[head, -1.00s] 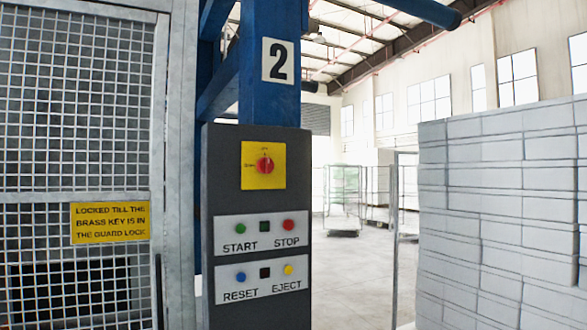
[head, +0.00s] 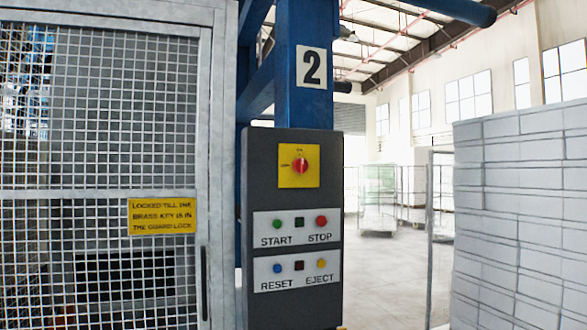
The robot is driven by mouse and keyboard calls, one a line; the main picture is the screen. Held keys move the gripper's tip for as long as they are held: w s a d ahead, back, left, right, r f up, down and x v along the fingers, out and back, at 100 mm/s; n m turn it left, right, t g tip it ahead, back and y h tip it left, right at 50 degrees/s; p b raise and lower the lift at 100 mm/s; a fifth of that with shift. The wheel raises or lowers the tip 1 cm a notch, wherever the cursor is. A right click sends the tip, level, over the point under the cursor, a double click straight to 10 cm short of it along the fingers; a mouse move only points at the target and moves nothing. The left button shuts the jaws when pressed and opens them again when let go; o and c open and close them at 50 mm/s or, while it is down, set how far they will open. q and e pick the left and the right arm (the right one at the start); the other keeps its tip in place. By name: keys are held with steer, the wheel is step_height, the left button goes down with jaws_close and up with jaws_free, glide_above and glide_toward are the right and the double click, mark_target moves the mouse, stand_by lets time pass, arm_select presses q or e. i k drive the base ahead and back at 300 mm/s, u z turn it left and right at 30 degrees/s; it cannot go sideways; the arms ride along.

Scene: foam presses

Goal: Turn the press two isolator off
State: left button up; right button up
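The press two isolator (head: 299,166) is a red rotary knob on a yellow plate, high on a dark grey control panel (head: 254,215). The panel is fixed to a blue post that carries a number 2 sign (head: 311,67). The knob's markings are too small to read surely, so I cannot tell its setting. Below it are a green start button (head: 277,224), a red stop button (head: 321,221), a blue reset button (head: 277,268) and a yellow eject button (head: 321,263). Neither of my grippers shows in the head view.
A mesh guard gate (head: 120,100) with a yellow notice (head: 162,216) about a brass key closes off the left. A tall stack of grey-white blocks (head: 525,210) stands at the right. Clear floor (head: 385,275) shows between the panel and the stack, with wire cages (head: 379,195) farther back.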

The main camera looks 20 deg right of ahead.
mark_target(300, 166)
steer(key=i, duration=0.85)
steer(key=z, duration=0.05)
